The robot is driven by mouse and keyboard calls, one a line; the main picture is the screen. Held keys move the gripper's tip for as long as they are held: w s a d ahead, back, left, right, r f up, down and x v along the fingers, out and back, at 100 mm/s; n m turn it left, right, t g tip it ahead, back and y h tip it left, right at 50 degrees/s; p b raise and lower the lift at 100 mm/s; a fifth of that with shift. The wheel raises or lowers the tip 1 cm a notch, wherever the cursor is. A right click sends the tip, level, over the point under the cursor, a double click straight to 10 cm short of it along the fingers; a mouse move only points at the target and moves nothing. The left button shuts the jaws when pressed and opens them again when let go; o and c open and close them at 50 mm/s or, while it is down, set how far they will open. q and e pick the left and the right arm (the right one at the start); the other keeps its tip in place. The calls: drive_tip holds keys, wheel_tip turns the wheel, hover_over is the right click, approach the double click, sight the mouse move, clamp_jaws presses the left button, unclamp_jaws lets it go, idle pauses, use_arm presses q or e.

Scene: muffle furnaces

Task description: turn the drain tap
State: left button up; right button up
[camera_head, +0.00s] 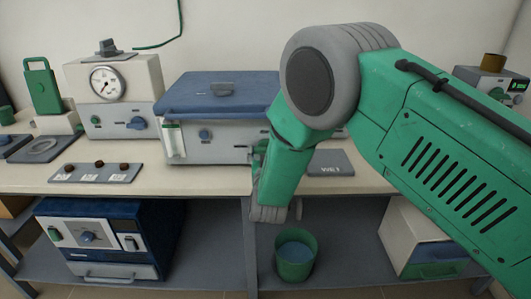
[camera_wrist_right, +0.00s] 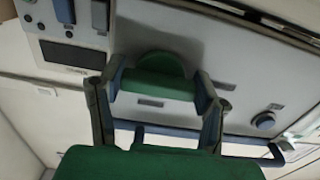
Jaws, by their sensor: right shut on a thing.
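My right gripper (camera_wrist_right: 158,92) shows in the wrist view with its two dark fingers on either side of a green piece with a rounded top, which looks like the drain tap (camera_wrist_right: 158,82). It is shut on this piece, in front of a pale panel. In the head view my right wrist hangs in front of the right part of the blue-lidded bath (camera_head: 218,92) and hides most of the gripper and the tap. My left gripper is not in view.
A green bucket (camera_head: 295,262) stands on the lower shelf below my right wrist. A blue furnace (camera_head: 105,240) stands at the lower left, and a gauge unit (camera_head: 112,90) on the bench. A dark plate (camera_head: 330,163) lies right of my wrist. A blue knob (camera_wrist_right: 263,120) is on the panel.

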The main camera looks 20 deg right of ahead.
drive_tip(key=o, duration=1.1)
drive_tip(key=shift+w+d+r, duration=0.1)
drive_tip(key=shift+w+r, duration=0.1)
drive_tip(key=shift+r, duration=0.3)
drive_tip(key=shift+c, duration=0.2)
drive_tip(key=shift+o, duration=0.5)
drive_tip(key=shift+s+f, duration=0.1)
drive_tip(key=shift+f, duration=0.1)
drive_tip(key=v, duration=1.2)
drive_tip(key=s+d+f+n+g+y, duration=0.15)
drive_tip(key=s+d+f+g, duration=0.25)
drive_tip(key=s+f, duration=0.4)
drive_tip(key=s+d+f+n+g+y, duration=0.1)
drive_tip(key=s+d+f+g+y, duration=0.1)
drive_tip(key=s+d+f+g, duration=0.65)
drive_tip(key=s+f+g, duration=0.2)
drive_tip(key=s+f, duration=0.2)
drive_tip(key=s, duration=0.6)
drive_tip(key=s+a+f+n+g+y, duration=0.1)
drive_tip(key=s+f+g, duration=0.1)
drive_tip(key=s, duration=0.8)
drive_tip(key=shift+f, duration=0.9)
